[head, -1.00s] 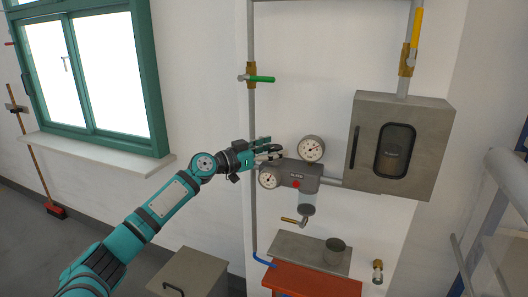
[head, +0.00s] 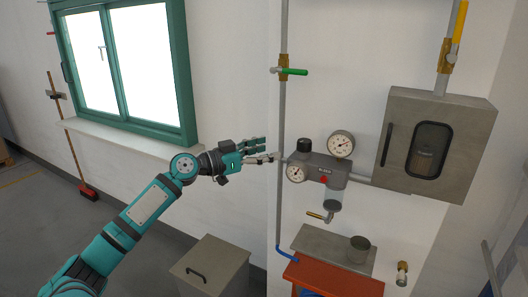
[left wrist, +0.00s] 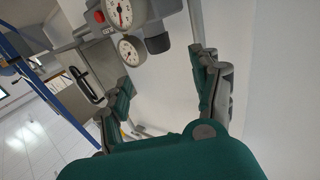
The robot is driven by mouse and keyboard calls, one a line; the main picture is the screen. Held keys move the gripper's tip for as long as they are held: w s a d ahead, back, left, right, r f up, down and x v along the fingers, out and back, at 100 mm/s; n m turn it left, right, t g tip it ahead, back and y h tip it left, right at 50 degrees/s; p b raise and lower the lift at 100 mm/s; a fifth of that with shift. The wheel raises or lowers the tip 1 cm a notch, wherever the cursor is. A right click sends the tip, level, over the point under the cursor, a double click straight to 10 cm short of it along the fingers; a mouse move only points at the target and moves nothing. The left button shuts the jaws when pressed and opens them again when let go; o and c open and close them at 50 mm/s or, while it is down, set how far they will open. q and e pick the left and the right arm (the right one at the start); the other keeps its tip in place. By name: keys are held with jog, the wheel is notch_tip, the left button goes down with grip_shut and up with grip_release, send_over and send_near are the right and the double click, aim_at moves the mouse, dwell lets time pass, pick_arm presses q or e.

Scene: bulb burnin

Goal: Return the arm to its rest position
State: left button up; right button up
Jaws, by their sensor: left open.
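My left arm (head: 147,204) is teal and reaches up from the lower left in the head view. My left gripper (head: 268,150) is open and empty, just left of the vertical pipe and the grey regulator unit. In the left wrist view its two fingers (left wrist: 165,95) are spread apart with nothing between them. The regulator unit (head: 324,172) has two round gauges, a black knob and a red button. It also shows in the left wrist view (left wrist: 147,14), beyond the fingers. My right gripper is in neither view.
A vertical pipe (head: 281,120) with a green-handled valve runs close to my gripper. A grey wall cabinet (head: 459,115) hangs at right. Below are a red bench (head: 335,280), a cup (head: 359,248) and a grey lidded box (head: 212,265). A window (head: 125,65) is at left.

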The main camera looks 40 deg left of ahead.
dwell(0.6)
